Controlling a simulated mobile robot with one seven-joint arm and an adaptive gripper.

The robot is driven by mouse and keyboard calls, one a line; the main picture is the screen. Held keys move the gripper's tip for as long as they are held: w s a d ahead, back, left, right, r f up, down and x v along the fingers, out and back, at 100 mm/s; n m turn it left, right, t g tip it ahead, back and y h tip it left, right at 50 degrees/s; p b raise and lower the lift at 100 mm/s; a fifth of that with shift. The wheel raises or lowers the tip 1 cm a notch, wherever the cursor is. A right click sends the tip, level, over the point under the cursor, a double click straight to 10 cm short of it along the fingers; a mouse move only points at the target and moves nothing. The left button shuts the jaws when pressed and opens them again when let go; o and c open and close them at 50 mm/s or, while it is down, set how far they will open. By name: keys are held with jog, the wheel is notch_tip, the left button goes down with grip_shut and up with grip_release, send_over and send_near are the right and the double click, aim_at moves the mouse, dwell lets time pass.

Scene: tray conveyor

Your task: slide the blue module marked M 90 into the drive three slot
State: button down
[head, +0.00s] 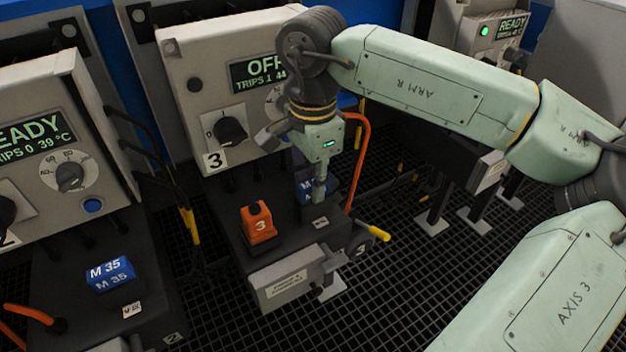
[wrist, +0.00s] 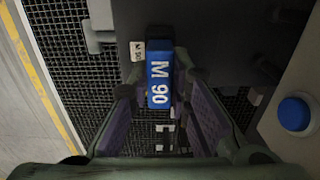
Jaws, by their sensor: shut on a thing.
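The blue module marked M 90 (wrist: 158,82) is between the fingers of my gripper (head: 319,192). In the head view the module (head: 304,187) is partly hidden behind the fingers. It is at the right side of the dark drive three bench, beside a small white label (head: 320,223). In the wrist view a matching M 90 label (wrist: 138,50) lies just beside the module. The drive three slot opening is hidden under the gripper and module, and I cannot tell how deep the module sits. The drive three cabinet (head: 190,100) reads OFF.
An orange block marked 3 (head: 258,225) stands left of my gripper. A yellow-ended handle (head: 372,232) sticks out at the right. An orange cable (head: 363,155) hangs just behind. A blue M 35 module (head: 110,274) sits on the neighbouring bench at left.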

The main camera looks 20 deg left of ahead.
jog(key=c, duration=1.4)
grip_release()
notch_tip(320, 180, up, 12)
